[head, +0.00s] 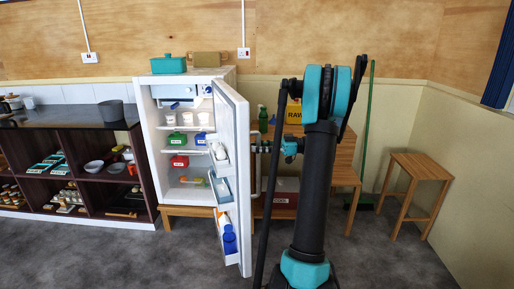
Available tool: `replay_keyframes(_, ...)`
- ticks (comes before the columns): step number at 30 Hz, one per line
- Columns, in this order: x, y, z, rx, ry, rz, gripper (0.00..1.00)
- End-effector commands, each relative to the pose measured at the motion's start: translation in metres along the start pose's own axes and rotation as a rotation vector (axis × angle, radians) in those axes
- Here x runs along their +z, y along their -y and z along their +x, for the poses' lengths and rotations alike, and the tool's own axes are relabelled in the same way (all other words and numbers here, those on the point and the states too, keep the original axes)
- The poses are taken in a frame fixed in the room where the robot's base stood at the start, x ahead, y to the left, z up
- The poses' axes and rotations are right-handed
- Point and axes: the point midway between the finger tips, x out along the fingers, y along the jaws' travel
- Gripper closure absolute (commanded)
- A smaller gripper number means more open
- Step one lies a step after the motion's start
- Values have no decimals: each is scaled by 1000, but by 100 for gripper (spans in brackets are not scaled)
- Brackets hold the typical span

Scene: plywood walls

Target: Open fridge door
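A white fridge (151,150) stands against the back wall left of centre. Its door (238,182) stands wide open, swung out toward me on the right side, with its inner shelves of bottles showing. Inside the fridge are white cups, green and red containers and a small freezer box at the top. The door handle (257,172) is a vertical bar on the door's outer face. My gripper (262,147) is at the upper part of the handle, just right of the door. It is small and partly hidden, so I cannot tell whether its fingers are closed on the handle.
A dark shelf unit (140,172) with bowls and packets stands left of the fridge. A wooden table (346,160) is behind my arm, and a wooden stool (418,167) stands at the right wall. Grey floor (120,255) is clear in front of the fridge.

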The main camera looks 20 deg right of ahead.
Motion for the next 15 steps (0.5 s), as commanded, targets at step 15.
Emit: replay_keyframes(15,-16,-2,0,2,-3,-1,62)
